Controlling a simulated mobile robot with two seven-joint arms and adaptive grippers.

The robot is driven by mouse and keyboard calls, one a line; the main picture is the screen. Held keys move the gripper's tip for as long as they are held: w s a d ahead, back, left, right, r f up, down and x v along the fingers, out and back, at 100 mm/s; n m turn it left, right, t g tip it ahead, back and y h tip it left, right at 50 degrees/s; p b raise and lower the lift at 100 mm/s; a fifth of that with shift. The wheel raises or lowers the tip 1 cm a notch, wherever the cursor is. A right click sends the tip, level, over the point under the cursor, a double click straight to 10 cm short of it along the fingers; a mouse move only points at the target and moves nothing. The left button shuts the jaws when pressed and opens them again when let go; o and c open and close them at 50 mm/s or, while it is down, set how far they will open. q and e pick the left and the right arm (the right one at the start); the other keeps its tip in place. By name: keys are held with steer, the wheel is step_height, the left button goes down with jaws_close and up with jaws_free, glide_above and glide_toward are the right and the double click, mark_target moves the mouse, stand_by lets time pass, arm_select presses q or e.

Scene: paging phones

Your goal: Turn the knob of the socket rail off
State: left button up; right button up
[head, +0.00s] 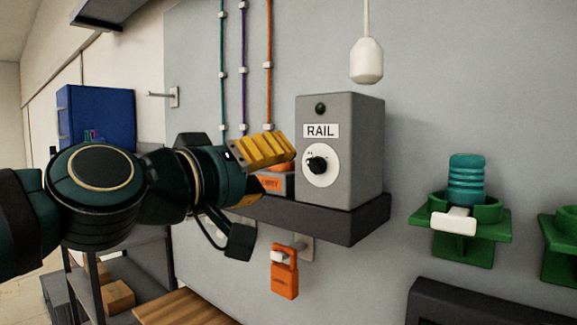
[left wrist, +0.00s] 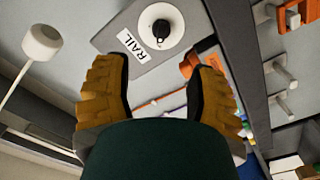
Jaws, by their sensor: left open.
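The socket rail is a grey box (head: 357,150) labelled RAIL, standing on a dark shelf. Its black knob (head: 316,164) sits on a round white dial on the front face, below the label. A dark green lamp (head: 320,108) above the label looks unlit. My left gripper (head: 275,170) is open and empty, just left of the box, with yellow ridged fingers. In the left wrist view the knob (left wrist: 161,30) lies ahead, beyond the gap between the fingertips (left wrist: 160,75), and nothing touches it. The exact knob angle is too small to read. My right gripper is out of view.
An orange-fronted device (head: 270,183) sits beside the box, partly hidden by my gripper. An orange padlock-like tag (head: 285,275) hangs below the dark shelf (head: 345,225). A white pendant (head: 367,62) hangs above right. A green holder (head: 470,245) with a teal cylinder is at right.

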arm_select(q)
steer(key=shift+v, duration=0.95)
steer(key=shift+f, duration=0.1)
steer(key=w+f+g+y+b, duration=0.15)
steer(key=w+f, duration=0.45)
steer(key=f, duration=0.6)
steer(key=w+f+g+y+b, duration=0.1)
steer(key=w+f+g+y, duration=0.3)
steer(key=f, duration=0.8)
step_height(320, 180, down, 23)
steer(key=w+b, duration=0.2)
steer(key=s+a+f+g+b, duration=0.1)
steer(key=s+f+g, duration=0.1)
steer(key=s+f, duration=0.4)
steer(key=s+a+f+g+b, duration=0.1)
steer(key=s+f, duration=0.6)
steer(key=f, duration=0.8)
steer(key=s+a+f+g+y+b, duration=0.1)
steer(key=s+f+g, duration=0.3)
steer(key=f, duration=0.7)
steer(key=s, duration=0.2)
steer(key=shift+s+f, duration=0.2)
steer(key=shift+s, duration=0.1)
